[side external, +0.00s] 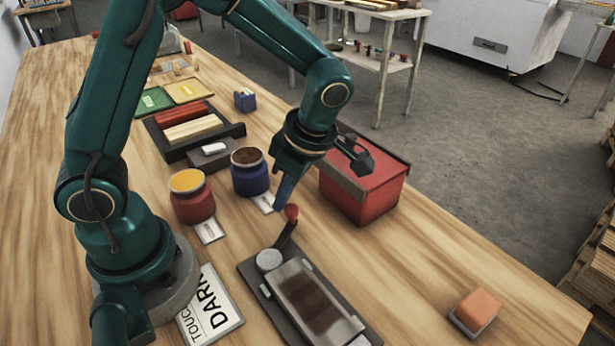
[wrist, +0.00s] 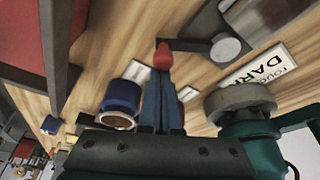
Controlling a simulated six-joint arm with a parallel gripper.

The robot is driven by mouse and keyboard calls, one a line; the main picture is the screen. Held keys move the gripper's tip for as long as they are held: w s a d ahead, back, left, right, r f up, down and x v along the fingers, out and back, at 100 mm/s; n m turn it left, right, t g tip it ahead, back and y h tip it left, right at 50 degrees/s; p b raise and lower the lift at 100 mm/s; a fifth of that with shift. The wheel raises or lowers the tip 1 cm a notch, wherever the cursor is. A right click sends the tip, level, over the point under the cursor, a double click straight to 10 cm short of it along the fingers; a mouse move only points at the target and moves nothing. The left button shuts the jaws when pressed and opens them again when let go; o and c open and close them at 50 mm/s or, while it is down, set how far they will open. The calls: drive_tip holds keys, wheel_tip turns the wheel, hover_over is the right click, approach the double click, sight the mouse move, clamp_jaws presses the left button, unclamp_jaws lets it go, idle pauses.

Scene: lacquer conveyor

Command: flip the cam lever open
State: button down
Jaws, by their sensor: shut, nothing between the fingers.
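The cam lever is a dark arm with a red knob (side external: 291,212). It rises from a round grey pivot (side external: 269,260) at the corner of a dark clamping fixture (side external: 252,278), which holds a panel with a brown patch (side external: 316,304). My gripper (side external: 281,204) is shut and empty, pointing down right beside the red knob. In the wrist view the shut fingers (wrist: 163,82) reach to the knob (wrist: 162,56), with the lever running right to the pivot (wrist: 225,48). I cannot tell whether the fingertips touch the knob.
A red box (side external: 365,185) stands just behind my gripper. A blue jar (side external: 250,178) and a red jar (side external: 191,202) stand to the left. A card reading DARK (side external: 210,305) lies left of the fixture. An orange block (side external: 478,308) sits at right, with bare table between.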

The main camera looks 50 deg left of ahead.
drive_tip(key=shift+w+d+m+t, duration=0.35)
drive_tip(key=shift+d+m, duration=0.25)
drive_tip(key=shift+m, duration=0.4)
drive_tip(key=shift+w+d+m+t, duration=0.3)
drive_tip(key=shift+d+m, duration=0.25)
drive_tip(key=shift+m, duration=0.45)
drive_tip(key=shift+w, duration=0.1)
drive_tip(key=a, duration=0.3)
drive_tip(key=shift+s+a, duration=0.4)
drive_tip(key=v, duration=1)
drive_tip(key=shift+d, duration=0.2)
drive_tip(key=shift+w, duration=0.1)
